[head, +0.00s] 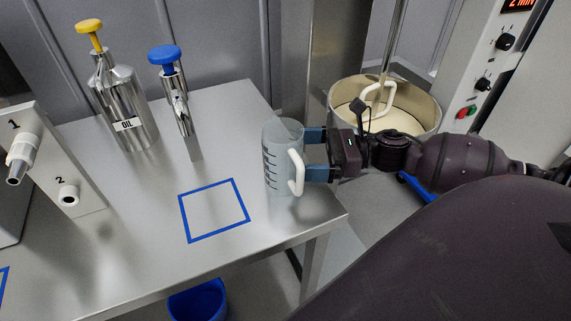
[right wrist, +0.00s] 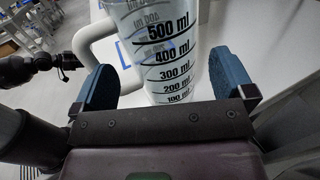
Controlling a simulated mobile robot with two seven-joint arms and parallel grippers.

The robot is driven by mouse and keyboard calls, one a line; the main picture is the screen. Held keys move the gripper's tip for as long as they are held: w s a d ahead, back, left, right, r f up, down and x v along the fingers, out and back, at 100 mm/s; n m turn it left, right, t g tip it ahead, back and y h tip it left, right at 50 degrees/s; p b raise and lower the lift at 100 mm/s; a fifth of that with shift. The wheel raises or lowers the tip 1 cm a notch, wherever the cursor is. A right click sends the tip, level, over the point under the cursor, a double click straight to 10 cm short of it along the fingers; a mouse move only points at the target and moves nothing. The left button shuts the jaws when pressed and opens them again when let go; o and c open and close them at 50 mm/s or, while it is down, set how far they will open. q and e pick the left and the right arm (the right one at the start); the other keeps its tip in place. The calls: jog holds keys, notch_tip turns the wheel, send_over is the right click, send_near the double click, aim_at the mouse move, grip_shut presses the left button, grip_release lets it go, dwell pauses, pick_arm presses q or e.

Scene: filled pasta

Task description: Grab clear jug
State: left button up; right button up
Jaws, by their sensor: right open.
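The clear jug (head: 273,165) is upright at the right end of the steel table, with a white handle (head: 296,172) on its near right side. Dark measuring marks up to 500 ml show on it in the right wrist view (right wrist: 172,55). My right gripper (head: 316,154) comes in from the right and is open at jug height. In the right wrist view, its two blue fingers (right wrist: 165,85) stand apart, with the jug's body lying between them and the handle by the left finger. Clear gaps show beside the jug's lower part. My left gripper is not in view.
A blue square outline (head: 214,210) marks the steel table (head: 140,225) left of the jug. An OIL dispenser (head: 122,105) and a blue-topped dispenser (head: 177,95) stand behind. A two-spout unit (head: 50,160) is left. A mixing bowl (head: 410,102) stands behind my right arm.

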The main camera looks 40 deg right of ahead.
aim_at(285, 154)
jog(key=shift+x, duration=2.45)
jog(key=shift+c, duration=0.5)
jog(key=c, duration=0.8)
